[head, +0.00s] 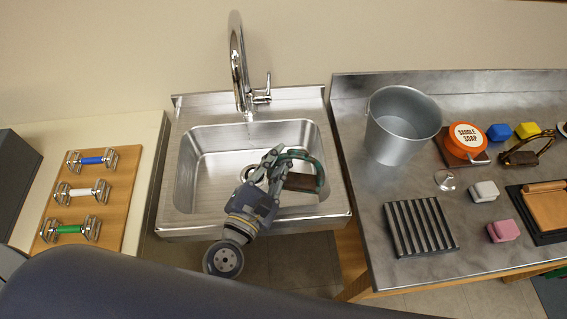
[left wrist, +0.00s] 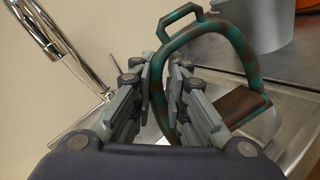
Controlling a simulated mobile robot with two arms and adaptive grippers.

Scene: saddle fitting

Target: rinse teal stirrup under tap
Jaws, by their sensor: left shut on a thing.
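The teal stirrup (head: 321,172) is an arch with brown patches and a brown tread, and it is over the right part of the sink basin. In the left wrist view the stirrup (left wrist: 246,57) shows its top loop and tread. My left gripper (head: 272,168) is shut on one side of its arch; the fingers (left wrist: 163,85) also show in the left wrist view. The chrome tap (head: 239,70) stands behind the basin, apart from the stirrup and to its left. The sink (head: 187,185) is steel. My right gripper is not in view.
A grey bucket (head: 402,125) stands on the steel counter right of the sink. A wooden board (head: 98,220) with several bits lies at left.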

